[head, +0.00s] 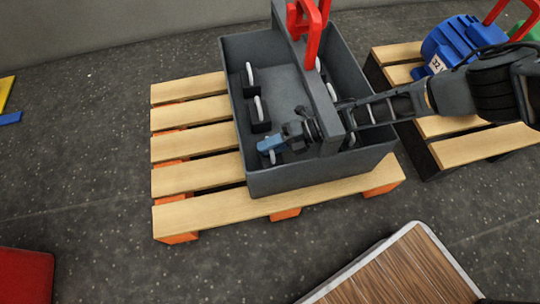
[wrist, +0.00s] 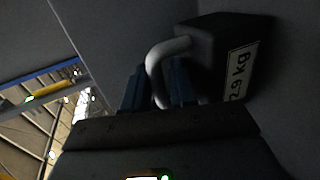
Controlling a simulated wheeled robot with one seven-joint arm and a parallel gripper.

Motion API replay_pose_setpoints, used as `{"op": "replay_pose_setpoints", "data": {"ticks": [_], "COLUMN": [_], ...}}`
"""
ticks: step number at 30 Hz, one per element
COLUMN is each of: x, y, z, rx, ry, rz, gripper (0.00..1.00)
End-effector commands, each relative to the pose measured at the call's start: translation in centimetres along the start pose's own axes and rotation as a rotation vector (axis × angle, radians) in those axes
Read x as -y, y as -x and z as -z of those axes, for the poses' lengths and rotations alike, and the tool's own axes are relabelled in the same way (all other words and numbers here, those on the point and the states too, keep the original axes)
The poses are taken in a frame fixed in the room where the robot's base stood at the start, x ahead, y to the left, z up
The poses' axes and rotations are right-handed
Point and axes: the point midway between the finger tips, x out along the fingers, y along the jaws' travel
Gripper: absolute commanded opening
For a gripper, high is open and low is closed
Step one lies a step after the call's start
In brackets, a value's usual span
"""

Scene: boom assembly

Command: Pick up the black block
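A black block (wrist: 222,45) with a white bar handle and a "2.9 kg" label fills the upper right of the wrist view. My gripper (wrist: 157,82) has its two blue fingers apart, one on each side of the handle, and does not look closed on it. In the head view my gripper (head: 269,145) reaches down into the near left part of a grey crate (head: 300,180). The block there is mostly hidden under it. Other black blocks with white handles stand in the crate, among them one at mid left (head: 260,116) and one behind it (head: 249,79).
The crate has a central divider (head: 303,70) with a red handle (head: 308,25); my arm crosses over it. The crate stands on a wooden pallet (head: 190,148). A blue motor (head: 455,45) sits on another pallet at right. A wooden tabletop (head: 400,275) is at the front.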

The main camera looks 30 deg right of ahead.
Motion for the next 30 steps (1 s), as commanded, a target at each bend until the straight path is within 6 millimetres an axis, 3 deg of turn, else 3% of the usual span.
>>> {"op": "replay_pose_setpoints", "data": {"ticks": [2,10,30], "x": [-0.03,0.01,0.12], "y": [0.04,0.07,0.11], "z": [-0.01,-0.01,-0.01], "rx": [0.000,0.001,0.002], "ry": [0.000,-0.001,-0.003], "rz": [0.000,0.001,0.003], "gripper": [0.26,0.00,0.00]}}
